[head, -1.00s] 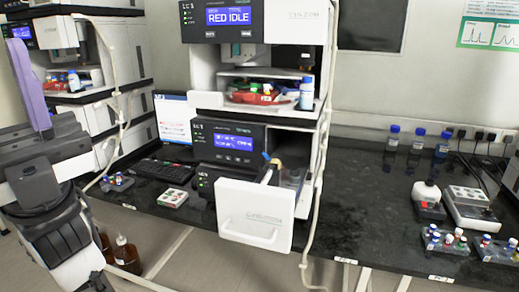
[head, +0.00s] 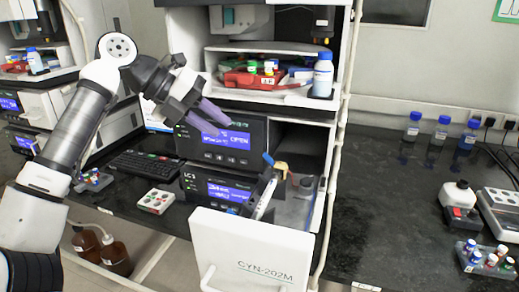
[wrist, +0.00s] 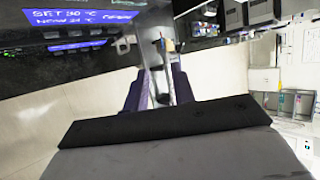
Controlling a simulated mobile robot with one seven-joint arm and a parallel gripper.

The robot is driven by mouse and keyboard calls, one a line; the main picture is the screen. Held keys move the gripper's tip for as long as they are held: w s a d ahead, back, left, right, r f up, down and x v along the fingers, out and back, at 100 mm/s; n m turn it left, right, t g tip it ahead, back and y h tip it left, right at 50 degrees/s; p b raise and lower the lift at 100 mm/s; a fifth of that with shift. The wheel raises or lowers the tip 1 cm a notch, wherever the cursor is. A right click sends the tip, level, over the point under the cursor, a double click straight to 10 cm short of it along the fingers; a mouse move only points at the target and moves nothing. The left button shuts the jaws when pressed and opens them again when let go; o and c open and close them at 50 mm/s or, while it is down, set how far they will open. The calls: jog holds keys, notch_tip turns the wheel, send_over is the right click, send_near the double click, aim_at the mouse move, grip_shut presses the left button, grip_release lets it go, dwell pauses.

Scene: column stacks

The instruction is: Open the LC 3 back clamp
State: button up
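The LC 3 unit (head: 185,185) sits on the dark bench with its white front drawer (head: 255,248) pulled out. Behind the drawer front a pale rod-like column (head: 265,195) slants up to a tan fitting (head: 281,168), with a blue piece (head: 268,158) beside it. Which part is the back clamp, and whether it is open, is too small to tell. My gripper (head: 206,117) hangs up and left of these fittings, in front of the upper display. In the wrist view its purple fingers (wrist: 160,90) are apart and empty, with the column fittings (wrist: 163,48) beyond the gap.
Above is a shelf with a red tray (head: 255,78) and a blue-capped bottle (head: 323,75). A white tube (head: 342,130) runs down the unit's right side. A keyboard (head: 145,165) and a small vial box (head: 157,201) lie left.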

aim_at(274, 166)
jog(key=p+x, duration=0.1)
jog(key=x, duration=1.2)
jog(key=shift+s+r, duration=0.1)
jog(key=shift+s, duration=0.05)
grip_shut()
